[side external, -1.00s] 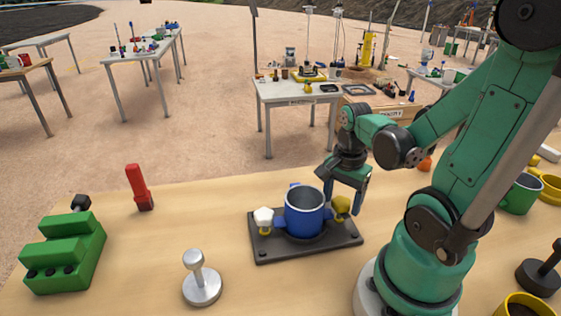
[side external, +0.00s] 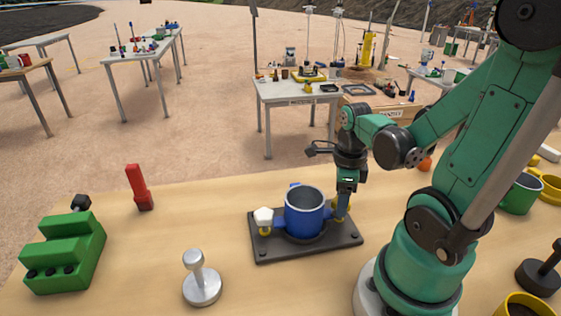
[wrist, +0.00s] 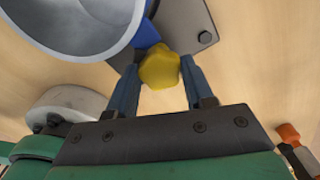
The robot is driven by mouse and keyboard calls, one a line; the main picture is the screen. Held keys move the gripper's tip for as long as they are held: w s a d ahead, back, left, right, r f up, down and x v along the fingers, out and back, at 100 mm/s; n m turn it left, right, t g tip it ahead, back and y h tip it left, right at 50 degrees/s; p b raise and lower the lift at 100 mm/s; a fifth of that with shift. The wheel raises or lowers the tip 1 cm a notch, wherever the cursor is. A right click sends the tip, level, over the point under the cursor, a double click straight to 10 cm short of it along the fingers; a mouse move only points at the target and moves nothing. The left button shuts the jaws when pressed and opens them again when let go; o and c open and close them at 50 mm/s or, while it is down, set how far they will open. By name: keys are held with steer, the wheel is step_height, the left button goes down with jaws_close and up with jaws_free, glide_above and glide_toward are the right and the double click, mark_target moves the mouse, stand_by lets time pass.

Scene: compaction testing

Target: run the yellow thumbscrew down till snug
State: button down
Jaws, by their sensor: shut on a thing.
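The yellow thumbscrew (wrist: 160,68) sits at the right lug of the blue mould (side external: 304,217), which stands upright on a dark base plate (side external: 290,251). My gripper (wrist: 157,66) points down over the thumbscrew and is shut on its head, with one blue finger on each side. In the side view the gripper (side external: 343,203) hides most of the yellow head. How far the thumbscrew is down its thread cannot be seen. A white-headed thumbscrew (side external: 264,217) stands at the mould's left lug.
A silver tamper (side external: 201,283), a red tool (side external: 139,188) and a green stepped block (side external: 63,254) stand on the left of the table. Green and yellow cups (side external: 521,195) are at the right, beyond my arm. The table behind the plate is clear.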

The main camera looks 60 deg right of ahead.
steer(key=shift+m, duration=0.8)
steer(key=c, duration=0.8)
jaws_free()
steer(key=shift+m, duration=0.5)
steer(key=o, duration=0.3)
steer(key=shift+r, duration=3.05)
